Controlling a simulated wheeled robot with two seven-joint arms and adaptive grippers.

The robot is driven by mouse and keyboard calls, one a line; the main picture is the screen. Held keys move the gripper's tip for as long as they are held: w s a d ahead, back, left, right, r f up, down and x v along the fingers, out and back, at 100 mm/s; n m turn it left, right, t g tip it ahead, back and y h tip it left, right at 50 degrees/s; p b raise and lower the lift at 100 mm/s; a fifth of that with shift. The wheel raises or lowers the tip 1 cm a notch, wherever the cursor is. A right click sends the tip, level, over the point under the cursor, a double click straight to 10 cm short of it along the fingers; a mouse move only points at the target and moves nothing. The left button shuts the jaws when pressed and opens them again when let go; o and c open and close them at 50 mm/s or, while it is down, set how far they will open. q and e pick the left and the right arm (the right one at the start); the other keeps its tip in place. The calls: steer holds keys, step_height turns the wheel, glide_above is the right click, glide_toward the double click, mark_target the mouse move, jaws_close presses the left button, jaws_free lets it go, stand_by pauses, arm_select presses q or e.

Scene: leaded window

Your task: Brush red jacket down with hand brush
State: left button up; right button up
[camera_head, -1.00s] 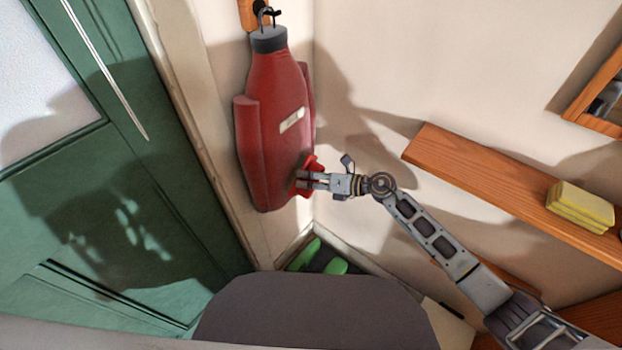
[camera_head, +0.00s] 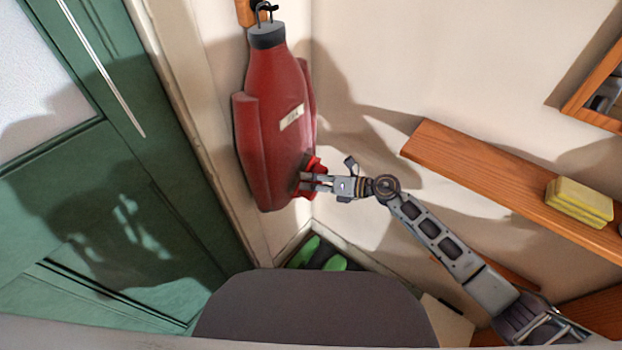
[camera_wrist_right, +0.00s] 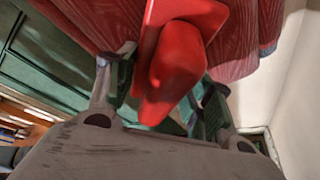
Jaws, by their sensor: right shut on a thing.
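The red jacket (camera_head: 272,135) hangs from a hook on the wall left of the corner, with a dark collar and a pale label on its front. Its lower part also shows in the right wrist view (camera_wrist_right: 90,22). My right gripper (camera_head: 312,182) is shut on the red hand brush (camera_head: 315,165) at the jacket's lower right edge. In the right wrist view the brush (camera_wrist_right: 178,65) sits between the two fingers, close to the jacket; whether its bristles touch the cloth is hidden. My left gripper is not in view.
A green door (camera_head: 90,200) stands at the left. A wooden shelf (camera_head: 480,175) with yellow sponges (camera_head: 580,202) runs along the right wall. Green items (camera_head: 305,252) lie on the floor in the corner below the jacket. A framed mirror (camera_head: 600,95) hangs at the upper right.

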steer(key=s+d, duration=0.2)
steer(key=d, duration=0.1)
steer(key=shift+s+d, duration=0.2)
steer(key=shift+d, duration=0.05)
stand_by(0.6)
steer(key=shift+s+d+p, duration=0.15)
steer(key=shift+s+d, duration=0.3)
steer(key=shift+d, duration=0.15)
steer(key=shift+s+d+p, duration=0.15)
steer(key=shift+s+d, duration=0.25)
steer(key=shift+d, duration=0.2)
